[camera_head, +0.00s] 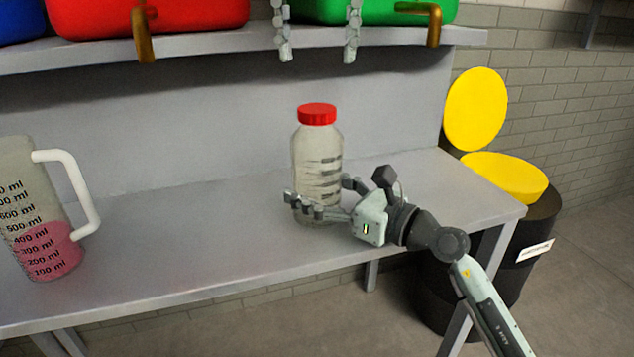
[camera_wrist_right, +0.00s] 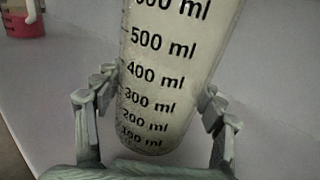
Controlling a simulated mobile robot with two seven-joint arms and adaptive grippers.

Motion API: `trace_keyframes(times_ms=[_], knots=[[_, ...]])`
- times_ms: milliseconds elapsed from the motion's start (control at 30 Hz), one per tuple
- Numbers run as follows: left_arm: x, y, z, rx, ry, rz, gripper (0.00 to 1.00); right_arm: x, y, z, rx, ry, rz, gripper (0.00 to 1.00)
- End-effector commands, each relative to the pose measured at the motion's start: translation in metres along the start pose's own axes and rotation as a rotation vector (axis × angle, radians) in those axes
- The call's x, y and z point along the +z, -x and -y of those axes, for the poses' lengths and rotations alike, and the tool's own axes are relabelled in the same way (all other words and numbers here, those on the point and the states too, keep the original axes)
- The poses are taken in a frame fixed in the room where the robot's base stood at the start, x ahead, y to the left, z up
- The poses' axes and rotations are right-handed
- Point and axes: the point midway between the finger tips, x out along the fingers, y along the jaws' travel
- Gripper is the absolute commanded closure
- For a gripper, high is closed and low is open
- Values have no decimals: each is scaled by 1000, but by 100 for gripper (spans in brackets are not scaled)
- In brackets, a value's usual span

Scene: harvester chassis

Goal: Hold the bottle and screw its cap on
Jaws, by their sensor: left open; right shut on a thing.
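A clear bottle (camera_head: 317,158) with measuring marks stands upright on the grey bench, and a red cap (camera_head: 317,114) sits on its top. Whether the cap is screwed tight cannot be told. My right gripper (camera_head: 322,205) is shut around the bottle's lower part, coming from the right. In the right wrist view the bottle (camera_wrist_right: 168,80) is between the two fingers of the right gripper (camera_wrist_right: 155,118). My left gripper (camera_head: 318,42) is at the top of the head view, above the bottle and cap. Its two fingers are apart and empty; the rest of it is out of view.
A measuring jug (camera_head: 30,190) with pink liquid and a white handle stands on the bench (camera_head: 190,235) at left. A shelf (camera_head: 210,45) above holds red and green containers with brass taps. A black bin with a yellow lid stands right of the bench.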

Motion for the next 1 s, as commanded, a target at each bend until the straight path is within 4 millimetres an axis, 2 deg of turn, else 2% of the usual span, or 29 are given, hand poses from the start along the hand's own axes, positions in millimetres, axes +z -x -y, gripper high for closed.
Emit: trace_keyframes(times_ms=[400,600,800,1000], knots=[[0,0,0,0,1047,1,35,0,0,0,0,0,0,100],[0,0,0,0,1448,1,35,0,0,0,0,0,0,100],[0,0,0,0,1651,1,35,0,0,0,0,0,0,100],[0,0,0,0,1687,1,35,0,0,0,0,0,0,100]])
